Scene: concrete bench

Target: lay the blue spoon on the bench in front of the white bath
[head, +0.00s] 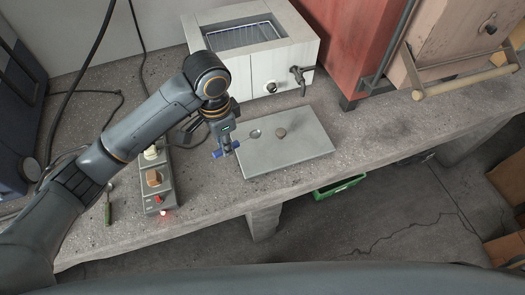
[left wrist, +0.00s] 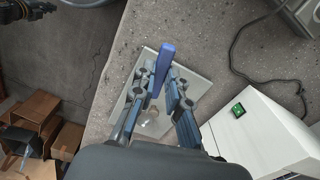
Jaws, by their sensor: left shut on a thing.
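The white bath (head: 230,72) stands at the back of the concrete bench (head: 205,222), with a wire rack inside and a tap on its front. My left gripper (head: 224,148) is shut on the blue handle of the blue spoon (head: 217,154), at the left edge of a grey slab in front of the bath. In the left wrist view the blue handle (left wrist: 164,62) lies between my fingers (left wrist: 160,88).
A grey box (head: 158,198) with a red light and a green-handled tool (head: 107,213) lie left. A red cabinet (head: 350,40) stands right of the bath. The bench front edge is close.

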